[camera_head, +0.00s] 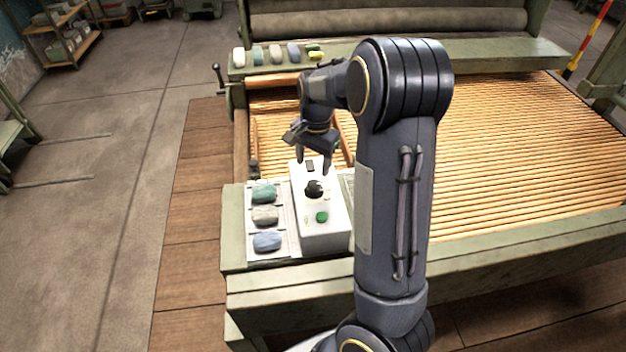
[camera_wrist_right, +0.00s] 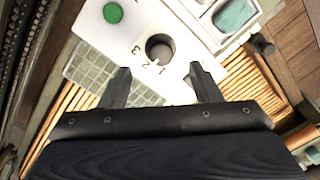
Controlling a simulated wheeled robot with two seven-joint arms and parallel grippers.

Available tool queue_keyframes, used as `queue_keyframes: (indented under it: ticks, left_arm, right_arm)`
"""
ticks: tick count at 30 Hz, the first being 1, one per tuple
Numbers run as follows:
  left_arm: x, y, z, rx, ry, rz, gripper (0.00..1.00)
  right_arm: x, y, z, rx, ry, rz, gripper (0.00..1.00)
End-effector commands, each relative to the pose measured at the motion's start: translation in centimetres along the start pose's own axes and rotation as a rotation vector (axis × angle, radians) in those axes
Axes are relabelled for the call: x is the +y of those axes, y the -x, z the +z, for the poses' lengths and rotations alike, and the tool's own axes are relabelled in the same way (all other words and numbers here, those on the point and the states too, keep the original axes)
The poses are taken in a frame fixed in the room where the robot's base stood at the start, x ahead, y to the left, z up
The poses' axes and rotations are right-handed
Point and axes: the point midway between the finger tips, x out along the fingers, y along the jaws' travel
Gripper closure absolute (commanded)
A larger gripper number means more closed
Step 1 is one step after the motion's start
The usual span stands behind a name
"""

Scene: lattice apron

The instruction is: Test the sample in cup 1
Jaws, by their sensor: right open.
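A white tester box (camera_head: 322,232) stands on the near left corner of the green frame. It has a dark round knob (camera_head: 314,189) and a green button (camera_head: 321,217). In the right wrist view the knob (camera_wrist_right: 160,48) has small figures around it, and the green button (camera_wrist_right: 113,13) is beyond it. Which figure the knob points at is unclear. Left of the box, a pale tray (camera_head: 283,244) holds green, grey and blue samples; no cup numbers are readable. My right gripper (camera_head: 314,163) is open and empty, pointing down above the box near the knob. My left gripper is out of view.
The slatted apron (camera_head: 510,140) fills the frame to the right. Several coloured samples (camera_head: 276,53) lie on the far green rail (camera_head: 470,58). A dark round post (camera_wrist_right: 263,45) stands beside the box. My right arm hides part of the apron.

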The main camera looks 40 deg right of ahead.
Motion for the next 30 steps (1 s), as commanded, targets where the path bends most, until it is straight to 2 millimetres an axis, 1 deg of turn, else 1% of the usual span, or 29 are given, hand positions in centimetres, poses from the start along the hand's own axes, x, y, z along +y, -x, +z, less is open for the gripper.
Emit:
queue_keyframes:
  ticks: [1,3,8,15,18,24,30]
  left_arm:
    - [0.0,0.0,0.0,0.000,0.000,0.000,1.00]
    - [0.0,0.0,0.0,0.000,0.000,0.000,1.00]
    - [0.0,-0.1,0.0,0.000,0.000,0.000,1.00]
    - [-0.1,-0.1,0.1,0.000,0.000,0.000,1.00]
    - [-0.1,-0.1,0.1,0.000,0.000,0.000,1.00]
    - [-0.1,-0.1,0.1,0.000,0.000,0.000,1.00]
    - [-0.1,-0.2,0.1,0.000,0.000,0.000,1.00]
  right_arm:
    - [-0.3,-0.5,-0.6,0.014,-0.018,0.020,0.42]
    - [-0.5,-0.9,-1.0,0.025,-0.035,0.034,0.42]
    - [-0.5,-2.4,-1.3,0.031,-0.047,0.044,0.42]
    - [-0.3,-6.3,-1.4,0.030,-0.046,0.044,0.42]
    - [-0.2,-7.6,-1.4,0.030,-0.045,0.044,0.42]
    - [-0.3,-8.7,-1.4,0.030,-0.043,0.041,0.42]
    - [-0.3,-8.8,-1.4,0.031,-0.043,0.040,0.42]
